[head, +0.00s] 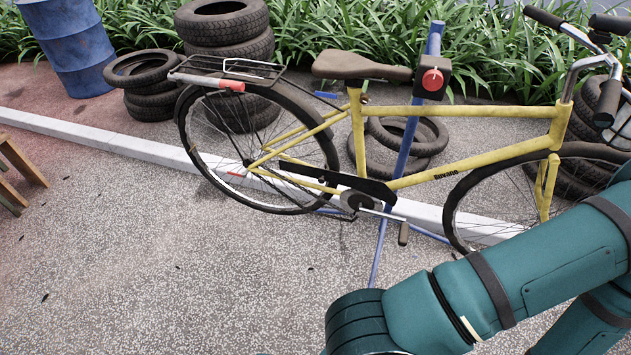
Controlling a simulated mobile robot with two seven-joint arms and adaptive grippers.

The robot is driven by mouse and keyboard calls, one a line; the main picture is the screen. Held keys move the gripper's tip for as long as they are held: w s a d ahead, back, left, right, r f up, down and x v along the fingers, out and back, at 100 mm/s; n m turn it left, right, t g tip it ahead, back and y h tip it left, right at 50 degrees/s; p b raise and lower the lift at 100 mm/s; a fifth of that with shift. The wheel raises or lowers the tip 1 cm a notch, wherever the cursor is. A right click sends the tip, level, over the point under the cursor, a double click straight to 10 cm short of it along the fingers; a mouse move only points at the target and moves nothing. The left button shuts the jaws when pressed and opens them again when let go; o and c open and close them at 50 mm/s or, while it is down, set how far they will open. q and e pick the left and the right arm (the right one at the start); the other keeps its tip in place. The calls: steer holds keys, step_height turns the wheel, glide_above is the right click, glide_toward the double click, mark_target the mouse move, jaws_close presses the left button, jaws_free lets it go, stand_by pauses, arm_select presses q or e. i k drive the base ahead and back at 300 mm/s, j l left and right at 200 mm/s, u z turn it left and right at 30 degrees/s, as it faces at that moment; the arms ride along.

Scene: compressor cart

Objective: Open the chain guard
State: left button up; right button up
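A yellow bicycle (470,160) is held up on a blue repair stand (405,150). Its long black chain guard (345,183) runs from near the rear wheel hub forward to the crank. I cannot tell from here whether the guard is open or closed. The crank and pedal (403,233) hang just below the guard's front end. My teal arm comes in from the right and crosses the lower right of the view, in front of the bicycle and apart from the guard. Neither gripper shows.
Stacked tyres (228,30) and a blue barrel (70,45) stand behind at left. Loose tyres (425,138) lie behind the bicycle. A pale kerb (110,140) runs behind the wheels. A wooden piece (22,165) stands at the left edge. The paving at lower left is clear.

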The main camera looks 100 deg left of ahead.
mark_target(379, 191)
steer(key=u, duration=2.95)
steer(key=j+z, duration=0.3)
steer(key=j, duration=0.4)
steer(key=i, duration=0.05)
